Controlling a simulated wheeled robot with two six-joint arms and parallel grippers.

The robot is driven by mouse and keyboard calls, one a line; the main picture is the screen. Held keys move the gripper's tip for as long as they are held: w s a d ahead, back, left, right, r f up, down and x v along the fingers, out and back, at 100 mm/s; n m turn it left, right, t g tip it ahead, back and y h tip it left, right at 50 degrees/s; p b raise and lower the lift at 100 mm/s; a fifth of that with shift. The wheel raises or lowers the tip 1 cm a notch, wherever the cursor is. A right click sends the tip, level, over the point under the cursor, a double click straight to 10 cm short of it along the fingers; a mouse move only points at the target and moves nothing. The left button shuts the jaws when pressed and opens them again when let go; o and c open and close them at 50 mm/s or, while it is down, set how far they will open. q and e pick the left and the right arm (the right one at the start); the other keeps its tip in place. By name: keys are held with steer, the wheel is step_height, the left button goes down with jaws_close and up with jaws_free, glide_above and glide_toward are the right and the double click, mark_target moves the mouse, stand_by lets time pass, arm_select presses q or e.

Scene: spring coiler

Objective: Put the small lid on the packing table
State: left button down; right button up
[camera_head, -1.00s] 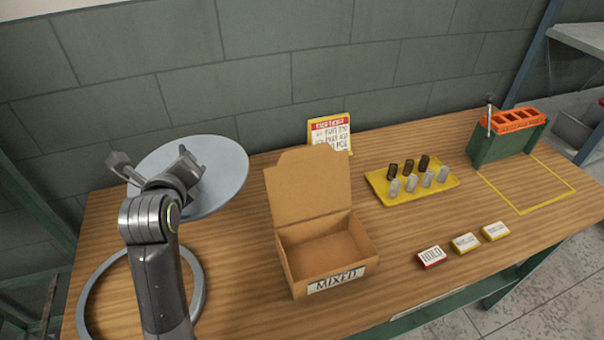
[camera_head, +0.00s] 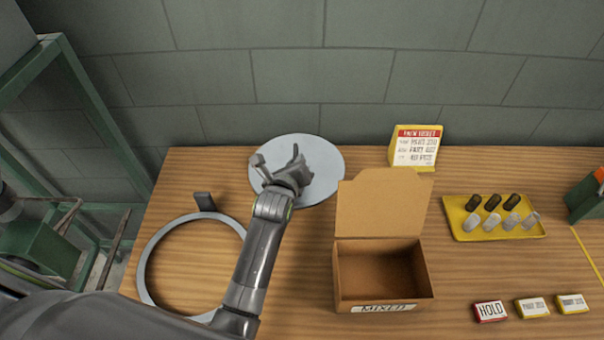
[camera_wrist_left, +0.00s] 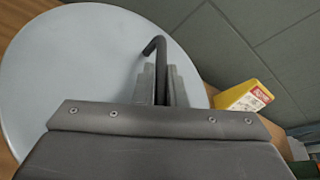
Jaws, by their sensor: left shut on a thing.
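The small lid is a pale grey round disc (camera_head: 325,163) at the back of the wooden packing table (camera_head: 300,270). It overlaps the table's back edge in the head view; I cannot tell whether it touches the top. My left gripper (camera_head: 295,166) is over it, shut on its dark bent handle. In the left wrist view the handle (camera_wrist_left: 160,52) stands between the fingers (camera_wrist_left: 158,88), with the lid (camera_wrist_left: 70,70) filling the left side. My right gripper is not in view.
A grey ring (camera_head: 143,270) with a dark tab lies at left. An open MIXED carton (camera_head: 383,310) stands right of the lid. A yellow card holder (camera_head: 416,150), a yellow tray (camera_head: 535,232) of small cylinders and several label blocks (camera_head: 490,311) are farther right. Bare wood shows between ring and carton.

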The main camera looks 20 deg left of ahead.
arm_select(q)
steer(key=shift+w+f, duration=0.1)
steer(key=shift+f, duration=2.3)
steer(key=c, duration=1.5)
jaws_free()
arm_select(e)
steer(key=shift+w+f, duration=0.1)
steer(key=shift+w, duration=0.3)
